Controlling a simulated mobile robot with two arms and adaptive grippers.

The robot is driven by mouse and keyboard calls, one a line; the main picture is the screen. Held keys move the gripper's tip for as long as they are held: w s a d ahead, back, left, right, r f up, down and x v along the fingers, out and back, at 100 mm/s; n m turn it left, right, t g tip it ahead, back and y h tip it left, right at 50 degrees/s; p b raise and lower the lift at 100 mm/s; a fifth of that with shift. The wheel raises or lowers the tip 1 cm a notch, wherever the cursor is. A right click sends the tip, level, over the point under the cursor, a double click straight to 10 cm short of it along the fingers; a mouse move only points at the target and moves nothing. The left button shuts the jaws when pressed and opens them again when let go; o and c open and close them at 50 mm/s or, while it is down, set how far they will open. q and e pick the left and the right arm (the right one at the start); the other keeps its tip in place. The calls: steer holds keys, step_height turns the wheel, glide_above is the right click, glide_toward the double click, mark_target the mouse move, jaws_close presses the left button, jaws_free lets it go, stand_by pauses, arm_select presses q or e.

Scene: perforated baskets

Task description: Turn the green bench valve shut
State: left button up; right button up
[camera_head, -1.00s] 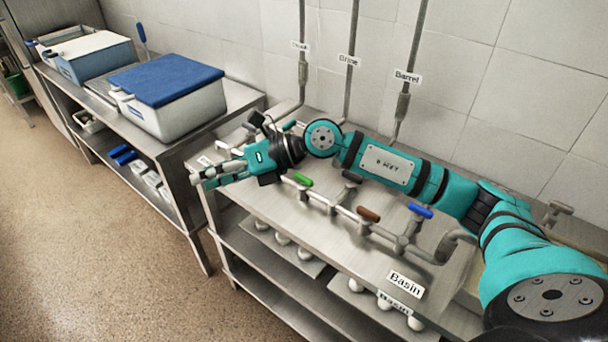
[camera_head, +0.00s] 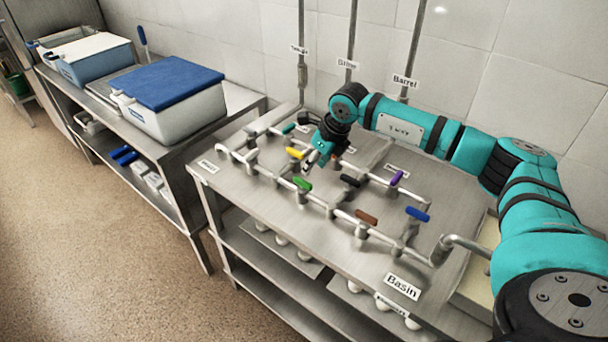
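The green valve handle (camera_head: 302,184) sits on the front pipe run of the steel bench (camera_head: 270,212). It lies roughly along that pipe. My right arm reaches in from the right, and my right gripper (camera_head: 309,162) points down over the bench, just behind and above the green handle, apart from it in the picture. The gripper is close to the yellow handle (camera_head: 294,153) on its left. Its fingers are small and dark here, so I cannot tell whether they are open or shut. My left gripper is not in view.
Other handles stand close by: black (camera_head: 350,180), brown (camera_head: 366,217), blue (camera_head: 417,214), purple (camera_head: 397,178) and teal (camera_head: 288,128). Pipes rise up the tiled wall behind. A cooler with a blue lid (camera_head: 165,82) stands on the left bench. The bench's front strip is clear.

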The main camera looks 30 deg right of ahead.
mark_target(303, 180)
steer(key=p+x, duration=0.1)
steer(key=x, duration=0.7)
steer(key=shift+w+f, duration=0.1)
steer(key=shift+w, duration=0.05)
jaws_close()
